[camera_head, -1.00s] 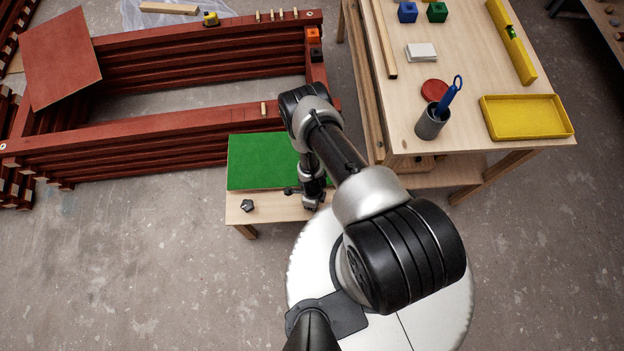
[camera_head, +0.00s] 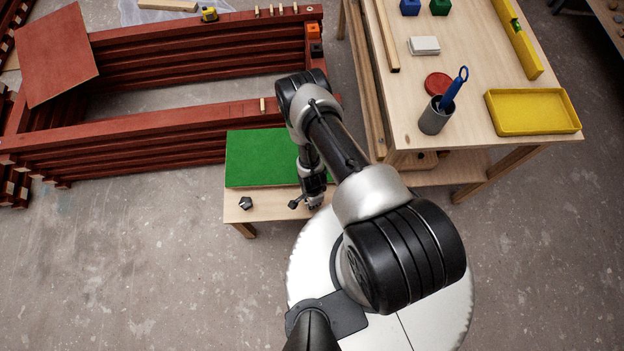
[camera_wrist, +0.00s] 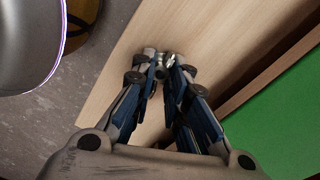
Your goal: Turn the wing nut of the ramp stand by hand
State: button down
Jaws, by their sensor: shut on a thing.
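In the wrist view my gripper (camera_wrist: 160,75) is shut on a small metallic part, the wing nut (camera_wrist: 168,61), which shows between the fingertips and is mostly hidden by them. Below it is the bare pale wood of the ramp stand (camera_wrist: 120,85). In the head view the stand (camera_head: 265,207) is a low wooden bench with a green panel (camera_head: 262,158) on it. My gripper (camera_head: 314,203) is at the stand's right front part, and the wing nut cannot be made out there.
A small dark knob (camera_head: 245,203) lies on the stand's left front. Red stacked battens (camera_head: 140,150) form a frame behind. A workbench (camera_head: 405,110) to the right carries a grey cup (camera_head: 436,117) and a yellow tray (camera_head: 533,112). The floor at the left is clear.

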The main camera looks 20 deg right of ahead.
jog(key=shift+n+b, duration=0.5)
jog(key=shift+n, duration=1.6)
jog(key=c, duration=1.5)
grip_release()
jog(key=shift+c, duration=0.2)
notch_tip(320, 180, up, 12)
jog(key=shift+w, duration=0.1)
